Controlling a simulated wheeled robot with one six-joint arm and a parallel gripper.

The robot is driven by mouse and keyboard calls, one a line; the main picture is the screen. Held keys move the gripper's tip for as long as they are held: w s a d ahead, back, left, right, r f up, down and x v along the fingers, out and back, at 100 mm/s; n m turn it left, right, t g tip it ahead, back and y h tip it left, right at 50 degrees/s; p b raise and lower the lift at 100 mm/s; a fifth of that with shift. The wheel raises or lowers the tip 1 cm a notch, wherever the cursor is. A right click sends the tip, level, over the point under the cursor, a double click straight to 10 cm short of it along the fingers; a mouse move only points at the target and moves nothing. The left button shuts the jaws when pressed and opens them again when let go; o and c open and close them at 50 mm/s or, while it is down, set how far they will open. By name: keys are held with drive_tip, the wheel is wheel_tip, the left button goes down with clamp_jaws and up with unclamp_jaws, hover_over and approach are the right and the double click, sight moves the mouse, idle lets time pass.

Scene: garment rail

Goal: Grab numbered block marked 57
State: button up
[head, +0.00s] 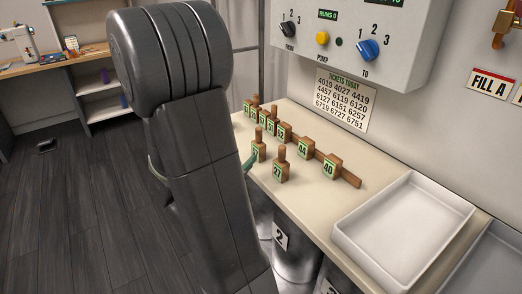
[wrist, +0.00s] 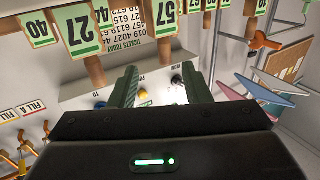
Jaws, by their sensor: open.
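The numbered block marked 57 (wrist: 166,19) shows upside down at the top middle of the wrist view, with its green-edged label facing me. My gripper (wrist: 158,74) is open and empty, its two dark green fingers apart, with the block ahead and lined up roughly between them. In the head view, a wooden block with a peg handle (head: 258,149) stands beside a green fingertip of mine. Its number is too covered to read there, but its place fits the 57. My arm hides most of the gripper in that view.
Block 27 (head: 281,171) stands close by, just right of my gripper. Blocks 40 (head: 331,168), 44 (head: 304,149) and several others line a wooden strip behind. An empty white tray (head: 393,262) lies right. A control panel (head: 350,40) is on the wall above.

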sight(257, 138)
drive_tip(key=x, duration=1.1)
drive_tip(key=shift+w+a+r, duration=0.15)
drive_tip(key=shift+w+r, duration=0.15)
drive_tip(key=shift+w, duration=0.1)
clamp_jaws()
